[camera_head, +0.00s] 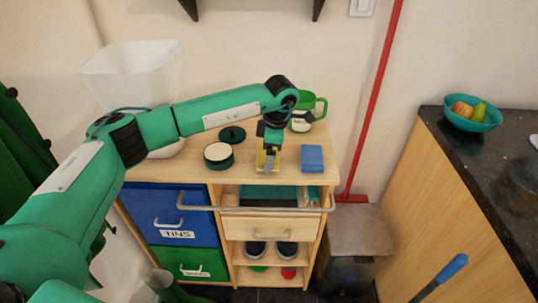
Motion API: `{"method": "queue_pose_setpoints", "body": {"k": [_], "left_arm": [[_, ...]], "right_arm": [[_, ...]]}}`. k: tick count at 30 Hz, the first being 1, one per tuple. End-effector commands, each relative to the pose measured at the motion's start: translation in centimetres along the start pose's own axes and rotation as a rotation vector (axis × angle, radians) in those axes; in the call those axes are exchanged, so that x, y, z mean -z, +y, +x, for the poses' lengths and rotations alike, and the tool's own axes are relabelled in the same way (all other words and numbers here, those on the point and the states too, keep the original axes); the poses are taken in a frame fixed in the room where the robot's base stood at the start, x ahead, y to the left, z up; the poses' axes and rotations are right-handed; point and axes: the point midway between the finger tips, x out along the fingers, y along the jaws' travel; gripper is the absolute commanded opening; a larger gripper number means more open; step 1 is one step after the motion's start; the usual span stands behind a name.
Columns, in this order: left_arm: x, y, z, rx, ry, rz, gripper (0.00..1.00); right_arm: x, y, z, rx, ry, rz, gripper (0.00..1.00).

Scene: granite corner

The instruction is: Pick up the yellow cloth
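The yellow cloth (260,160) lies on the wooden top of the cart (290,150), near its front edge, and is partly hidden by my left gripper. My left gripper (268,163) points down right at the cloth, with its arm reaching in from the left. The fingers are small and overlap the cloth, so I cannot tell whether they are open or closed on it. My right gripper is not in view.
A blue cloth or sponge (312,158) lies just right of the gripper. A round dark green tin (218,156), a dark lid (232,134) and a green mug (309,105) are close by. A rail (200,208) runs along the cart's front.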

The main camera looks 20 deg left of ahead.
Motion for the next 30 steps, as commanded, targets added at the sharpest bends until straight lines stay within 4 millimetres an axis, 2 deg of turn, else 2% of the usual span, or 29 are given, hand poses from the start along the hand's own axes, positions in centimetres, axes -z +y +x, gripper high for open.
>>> {"method": "queue_pose_setpoints", "body": {"k": [5, 9, 18, 24, 30], "left_arm": [[0.4, 0.1, -2.9, -0.005, -0.002, 0.001, 0.60], [0.9, 0.1, -6.5, -0.006, -0.003, 0.000, 0.60], [2.2, 0.1, -14.8, -0.005, -0.003, -0.001, 0.60], [2.7, 0.0, -17.9, -0.003, -0.001, -0.001, 0.60], [2.9, 0.0, -18.9, -0.001, -0.001, 0.000, 0.60]], "right_arm": [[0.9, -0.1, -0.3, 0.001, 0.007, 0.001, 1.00], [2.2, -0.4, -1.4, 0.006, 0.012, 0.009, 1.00], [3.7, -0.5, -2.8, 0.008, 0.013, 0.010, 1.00], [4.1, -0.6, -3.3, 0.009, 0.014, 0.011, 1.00], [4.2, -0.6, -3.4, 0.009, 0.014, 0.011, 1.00]]}}
